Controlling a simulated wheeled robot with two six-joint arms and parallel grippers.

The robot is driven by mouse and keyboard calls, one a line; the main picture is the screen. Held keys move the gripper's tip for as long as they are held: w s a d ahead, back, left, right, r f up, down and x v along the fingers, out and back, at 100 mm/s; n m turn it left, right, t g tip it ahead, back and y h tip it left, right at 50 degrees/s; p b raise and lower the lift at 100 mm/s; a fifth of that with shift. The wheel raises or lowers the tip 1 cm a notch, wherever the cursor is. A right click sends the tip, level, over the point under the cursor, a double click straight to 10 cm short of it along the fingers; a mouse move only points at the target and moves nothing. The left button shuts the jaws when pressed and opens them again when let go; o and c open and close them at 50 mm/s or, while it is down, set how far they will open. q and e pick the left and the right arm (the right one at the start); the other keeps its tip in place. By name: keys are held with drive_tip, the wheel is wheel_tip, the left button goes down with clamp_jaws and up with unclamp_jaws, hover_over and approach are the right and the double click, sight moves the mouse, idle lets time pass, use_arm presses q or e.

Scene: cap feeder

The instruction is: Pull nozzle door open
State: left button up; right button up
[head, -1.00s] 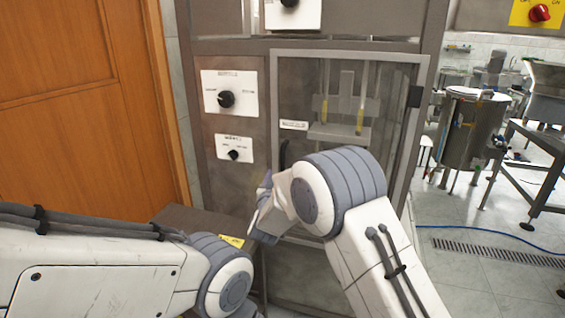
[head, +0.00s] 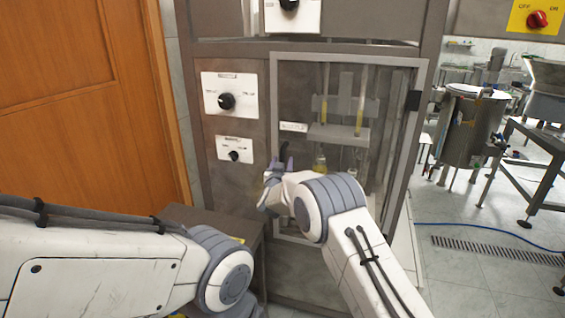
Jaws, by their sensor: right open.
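The nozzle door (head: 345,59) is a clear panel in a light metal frame on the front of the grey machine. It looks shut in its frame. Its dark handle (head: 284,149) is at the left side of the door, and its lower part is hidden by my gripper. My right gripper (head: 280,165) is open, with its purple fingertips pointing up at the handle. I cannot tell whether the fingers touch it or are around it. My left arm comes in low on the left, and its gripper does not show.
Left of the door are two white knob panels, an upper one (head: 228,92) and a lower one (head: 234,150). Nozzles with yellow parts show behind the glass. A brown door (head: 90,100) is at the left. A steel drum (head: 466,130) stands at the right beyond open tiled floor.

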clamp_jaws()
idle(1.4)
